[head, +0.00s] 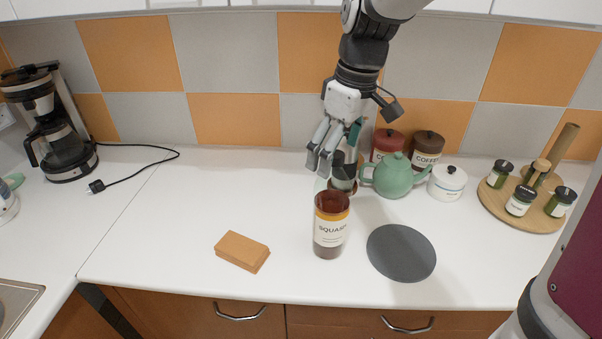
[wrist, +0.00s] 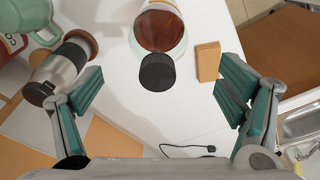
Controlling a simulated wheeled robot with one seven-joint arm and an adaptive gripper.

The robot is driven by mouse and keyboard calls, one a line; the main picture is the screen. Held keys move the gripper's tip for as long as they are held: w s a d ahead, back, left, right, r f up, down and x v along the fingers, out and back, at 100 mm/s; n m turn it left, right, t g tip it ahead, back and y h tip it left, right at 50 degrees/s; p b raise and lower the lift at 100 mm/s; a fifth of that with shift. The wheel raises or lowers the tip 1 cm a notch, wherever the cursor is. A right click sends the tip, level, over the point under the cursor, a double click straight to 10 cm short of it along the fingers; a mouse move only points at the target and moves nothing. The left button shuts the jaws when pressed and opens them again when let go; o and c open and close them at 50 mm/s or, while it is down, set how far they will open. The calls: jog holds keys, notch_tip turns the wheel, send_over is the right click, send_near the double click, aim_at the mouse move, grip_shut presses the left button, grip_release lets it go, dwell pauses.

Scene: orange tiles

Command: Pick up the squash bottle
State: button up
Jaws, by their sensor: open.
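The squash bottle (head: 330,228) is brown with a cream label and stands upright near the front of the white counter in the head view. In the wrist view the squash bottle (wrist: 163,30) shows at the top middle, with its black cap (wrist: 157,72) towards me. My gripper (head: 320,168) is open and empty, above and behind the bottle in the head view. In the wrist view my gripper (wrist: 162,95) has its two fingers wide apart, with the cap in the gap between them as seen from there. No finger appears to touch the bottle.
A grey round mat (head: 401,252) lies right of the bottle, a wooden block (head: 242,251) left. A dark-topped grinder-like item (head: 343,177), green teapot (head: 395,177), canisters (head: 428,149) and white pot (head: 447,182) stand close behind. A spice tray (head: 490,208) is right.

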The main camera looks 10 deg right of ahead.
aim_at(332, 179)
jog(key=shift+w+a+f, duration=0.1)
jog(key=shift+w+f, duration=0.1)
jog(key=shift+f, duration=1.8)
jog(key=shift+w+a+f, duration=0.1)
jog(key=shift+w+f, duration=0.1)
jog(key=shift+f, duration=1.75)
jog(key=c, duration=2)
jog(key=shift+r, duration=0.1)
jog(key=shift+r, duration=0.15)
